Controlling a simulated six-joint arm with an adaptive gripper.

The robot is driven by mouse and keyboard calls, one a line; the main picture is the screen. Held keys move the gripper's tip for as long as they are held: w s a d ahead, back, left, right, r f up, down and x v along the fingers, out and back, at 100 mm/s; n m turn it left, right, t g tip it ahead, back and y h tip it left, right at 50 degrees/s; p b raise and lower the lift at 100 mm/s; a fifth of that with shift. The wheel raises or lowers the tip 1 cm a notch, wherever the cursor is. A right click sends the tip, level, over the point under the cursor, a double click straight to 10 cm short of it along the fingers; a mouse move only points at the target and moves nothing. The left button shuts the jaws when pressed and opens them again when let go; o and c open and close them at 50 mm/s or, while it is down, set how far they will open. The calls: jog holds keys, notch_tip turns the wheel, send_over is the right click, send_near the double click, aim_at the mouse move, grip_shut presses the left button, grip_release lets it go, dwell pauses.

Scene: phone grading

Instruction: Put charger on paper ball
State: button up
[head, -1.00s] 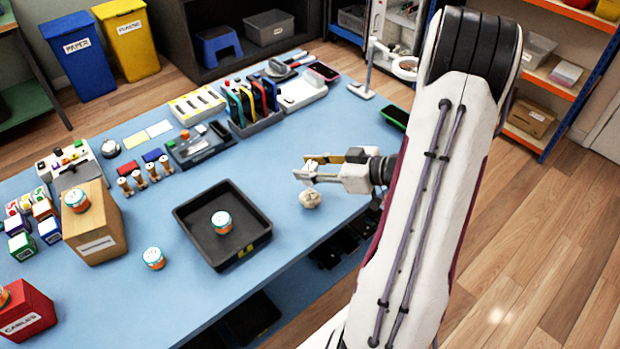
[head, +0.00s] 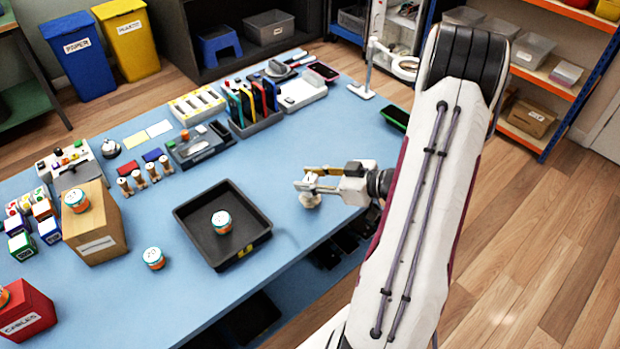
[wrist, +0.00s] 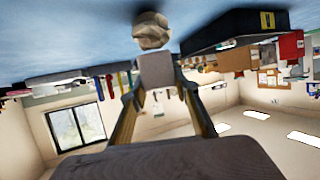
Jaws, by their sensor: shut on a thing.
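The paper ball (head: 310,200) is a crumpled, beige lump on the blue table, right of the black tray. It also shows in the wrist view (wrist: 151,31), just beyond the fingertips. My gripper (head: 314,181) is low over the ball, pointing left, and partly covers it. In the wrist view, my gripper (wrist: 157,84) is shut on a pale grey block, the charger (wrist: 157,69). The charger appears right against the ball in that view, but I cannot tell whether they touch.
The black tray (head: 186,228) holds a small orange-and-white jar (head: 221,222). Another jar (head: 153,258) stands left of it. A phone (head: 396,117) lies at the table's right edge. The blue table (head: 300,130) is clear behind the ball.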

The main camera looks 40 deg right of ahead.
jog(key=shift+f, duration=0.15)
jog(key=o, duration=1.1)
jog(key=shift+r, duration=0.2)
jog(key=v, duration=1.2)
dwell(0.4)
